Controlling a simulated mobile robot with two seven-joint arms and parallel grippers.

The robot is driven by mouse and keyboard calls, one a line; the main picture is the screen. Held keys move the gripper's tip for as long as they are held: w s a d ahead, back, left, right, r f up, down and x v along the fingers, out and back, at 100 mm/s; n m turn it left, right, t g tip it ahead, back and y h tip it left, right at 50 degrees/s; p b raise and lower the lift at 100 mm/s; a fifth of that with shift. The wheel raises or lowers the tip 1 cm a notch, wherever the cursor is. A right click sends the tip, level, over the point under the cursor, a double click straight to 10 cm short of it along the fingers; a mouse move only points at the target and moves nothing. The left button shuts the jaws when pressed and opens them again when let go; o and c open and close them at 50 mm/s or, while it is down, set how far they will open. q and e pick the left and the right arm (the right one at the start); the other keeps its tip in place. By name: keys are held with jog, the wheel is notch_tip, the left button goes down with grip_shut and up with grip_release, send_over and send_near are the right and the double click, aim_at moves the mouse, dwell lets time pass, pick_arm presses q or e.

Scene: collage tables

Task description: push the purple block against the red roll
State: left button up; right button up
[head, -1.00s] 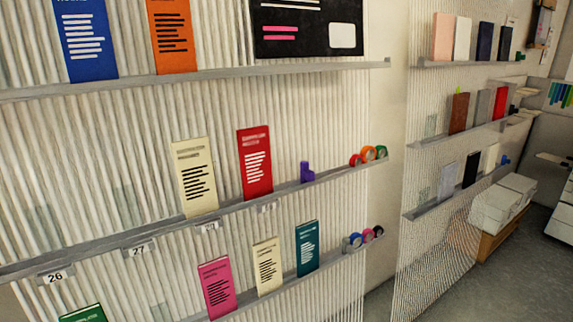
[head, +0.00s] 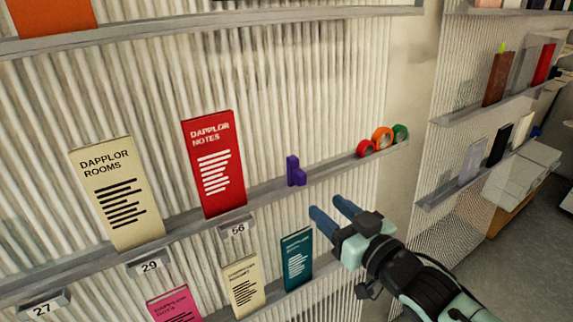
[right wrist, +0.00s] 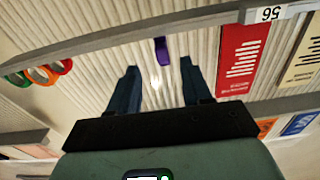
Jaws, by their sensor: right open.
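The purple block (head: 296,171), a small L-shaped piece, stands on the middle shelf (head: 262,196) between the red "Dapplor Notes" booklet and the rolls. The red roll (head: 366,148) stands on the same shelf to its right, with a clear gap between them. My right gripper (head: 333,207) is open and empty, in front of and below the shelf, to the right of the block and apart from it. In the right wrist view, which is upside down, the block (right wrist: 161,50) shows beyond and between the open fingers (right wrist: 156,82). My left gripper is not in view.
An orange roll (head: 382,138) and a green roll (head: 400,133) stand right of the red roll. The red booklet (head: 213,165) stands left of the block. A teal booklet (head: 297,260) stands on the lower shelf near my gripper. The shelf between block and red roll is bare.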

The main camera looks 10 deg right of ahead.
aim_at(304, 175)
jog(key=shift+t, duration=0.3)
jog(key=x, duration=0.4)
jog(key=r+p+x, duration=0.1)
jog(key=x, duration=0.3)
jog(key=r+x, duration=0.1)
jog(key=x, duration=0.3)
jog(key=shift+w+a+r+p, duration=0.1)
jog(key=shift+w+r+p, duration=0.1)
jog(key=shift+p, duration=0.2)
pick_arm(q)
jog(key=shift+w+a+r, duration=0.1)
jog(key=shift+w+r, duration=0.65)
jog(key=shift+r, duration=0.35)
pick_arm(e)
jog(key=shift+s, duration=0.1)
grip_shut()
